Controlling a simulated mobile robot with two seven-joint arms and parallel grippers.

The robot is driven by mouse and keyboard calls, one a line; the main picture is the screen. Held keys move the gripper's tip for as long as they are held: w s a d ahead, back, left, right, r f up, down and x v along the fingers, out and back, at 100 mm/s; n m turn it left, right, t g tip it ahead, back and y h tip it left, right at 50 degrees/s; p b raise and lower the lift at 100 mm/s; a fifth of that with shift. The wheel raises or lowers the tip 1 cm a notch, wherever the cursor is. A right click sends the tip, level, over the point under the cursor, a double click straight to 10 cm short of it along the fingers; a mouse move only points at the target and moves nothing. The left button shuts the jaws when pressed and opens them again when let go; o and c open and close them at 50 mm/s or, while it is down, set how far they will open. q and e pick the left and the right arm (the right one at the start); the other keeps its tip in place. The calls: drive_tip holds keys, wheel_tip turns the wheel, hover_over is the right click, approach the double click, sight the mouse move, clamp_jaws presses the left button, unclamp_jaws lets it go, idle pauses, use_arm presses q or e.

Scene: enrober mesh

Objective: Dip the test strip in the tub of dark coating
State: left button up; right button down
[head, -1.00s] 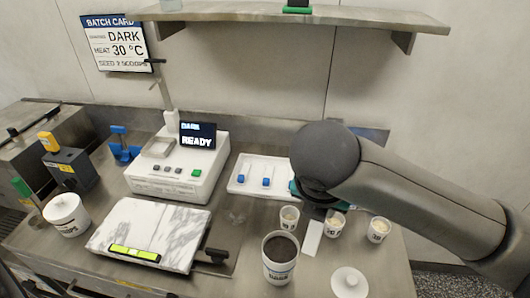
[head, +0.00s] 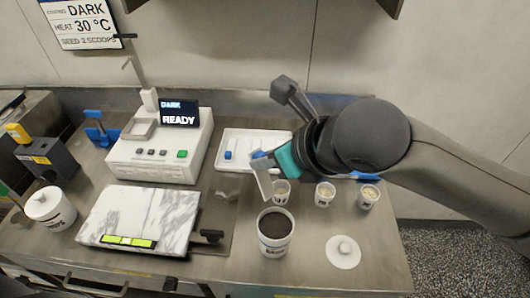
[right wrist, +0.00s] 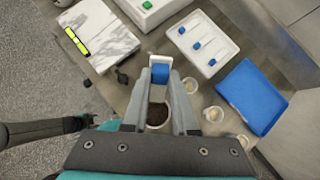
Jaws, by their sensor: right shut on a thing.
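The test strip (right wrist: 160,76) shows in the right wrist view as a blue grip with pale edges, between my right gripper's grey fingers. My right gripper (right wrist: 160,88) is shut on it. In the head view my right gripper (head: 265,168) is above and just behind the tub of dark coating (head: 275,247), a white labelled cup with dark contents. In the right wrist view the tub (right wrist: 157,116) is partly hidden behind the fingers. The strip's lower end is hard to make out; I see no contact with the coating. My left gripper is not in view.
Small cups (head: 325,194) stand right of the tub, with a white lid (head: 343,252) in front. A white tray (right wrist: 202,42) holds several blue-gripped strips. A blue tray (right wrist: 252,96) is beside it. The marble slab (head: 140,213) and READY machine (head: 155,160) are left.

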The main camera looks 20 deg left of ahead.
sight(265, 181)
drive_tip(key=shift+s+d+f+b, duration=0.15)
drive_tip(key=shift+d+f+b, duration=0.1)
drive_tip(key=shift+f+b, duration=0.45)
drive_tip(key=shift+s+d+f+b, duration=0.1)
drive_tip(key=shift+d+f+b, duration=0.15)
drive_tip(key=shift+f+b, duration=0.45)
drive_tip(key=shift+s+d+f+b, duration=0.15)
drive_tip(key=shift+d+f+b, duration=0.1)
drive_tip(key=shift+f+b, duration=0.4)
use_arm(q)
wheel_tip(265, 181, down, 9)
drive_tip(key=b, duration=0.4)
use_arm(e)
drive_tip(key=s+d+f, duration=0.1)
drive_tip(key=d+f, duration=0.2)
drive_tip(key=f, duration=0.5)
drive_tip(key=shift+s+d+f, duration=0.15)
drive_tip(key=shift+s, duration=0.25)
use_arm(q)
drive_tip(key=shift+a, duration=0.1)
